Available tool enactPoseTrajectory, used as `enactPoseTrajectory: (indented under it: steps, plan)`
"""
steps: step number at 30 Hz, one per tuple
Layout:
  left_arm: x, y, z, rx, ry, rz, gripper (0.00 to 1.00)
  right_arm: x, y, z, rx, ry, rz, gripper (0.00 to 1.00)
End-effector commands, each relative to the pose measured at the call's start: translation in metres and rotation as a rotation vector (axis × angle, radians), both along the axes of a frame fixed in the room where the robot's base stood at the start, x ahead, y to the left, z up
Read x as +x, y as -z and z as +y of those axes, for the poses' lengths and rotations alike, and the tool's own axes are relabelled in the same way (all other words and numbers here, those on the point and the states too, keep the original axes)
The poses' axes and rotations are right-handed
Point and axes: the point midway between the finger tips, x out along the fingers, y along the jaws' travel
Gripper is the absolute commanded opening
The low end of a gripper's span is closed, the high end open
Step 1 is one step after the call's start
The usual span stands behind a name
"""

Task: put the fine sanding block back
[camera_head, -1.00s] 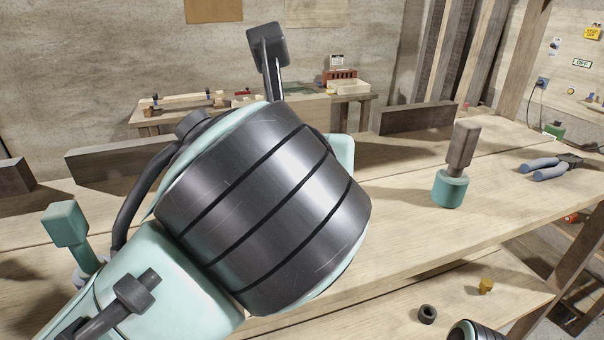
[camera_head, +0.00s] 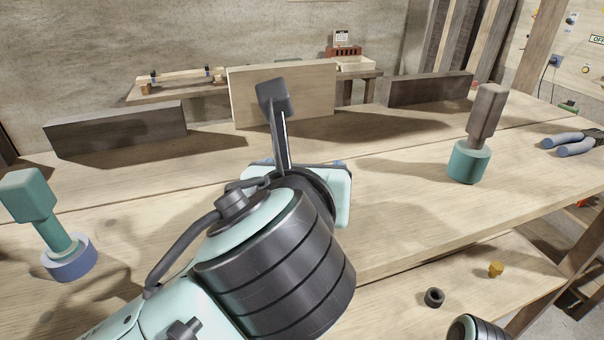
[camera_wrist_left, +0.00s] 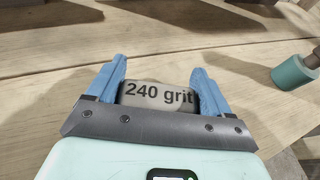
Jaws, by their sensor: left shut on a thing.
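My left gripper (camera_wrist_left: 158,70) has blue fingers and is shut on a grey-beige block (camera_wrist_left: 156,96) marked "240 grit", in the left wrist view. The block sits between the fingers, above the pale timber bench top (camera_wrist_left: 60,125). In the head view my left arm hides the block and most of the gripper, which points away over the bench (camera_head: 410,215). I cannot tell there how high the block is held. My right gripper is not in view.
A brown-handled tool in a teal base (camera_head: 469,160) stands at right, and a teal-headed tool in a blue ring (camera_head: 68,258) at left. Dark boards (camera_head: 115,132) and a pale upright board (camera_head: 300,92) stand behind. Pliers (camera_head: 572,143) lie far right.

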Motion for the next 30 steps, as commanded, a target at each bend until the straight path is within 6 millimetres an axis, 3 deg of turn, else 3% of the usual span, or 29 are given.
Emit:
enactPoseTrajectory:
  steps: [1, 11, 12, 14, 30]
  plan:
    - [-0.001, 0.008, 0.0, -0.002, 0.002, 0.001, 0.47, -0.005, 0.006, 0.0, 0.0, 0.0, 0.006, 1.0]
    - [-0.001, 0.008, 0.0, -0.002, 0.002, -0.002, 0.47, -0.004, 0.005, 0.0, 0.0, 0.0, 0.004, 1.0]
    - [-0.001, 0.009, -0.001, -0.001, 0.003, -0.001, 0.84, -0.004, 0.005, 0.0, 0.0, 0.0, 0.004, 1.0]
    - [-0.001, 0.008, -0.001, -0.001, 0.003, -0.001, 1.0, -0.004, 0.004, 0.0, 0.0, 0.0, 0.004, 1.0]
    - [0.002, 0.0, -0.004, 0.0, 0.003, -0.002, 1.0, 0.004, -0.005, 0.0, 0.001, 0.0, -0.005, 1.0]
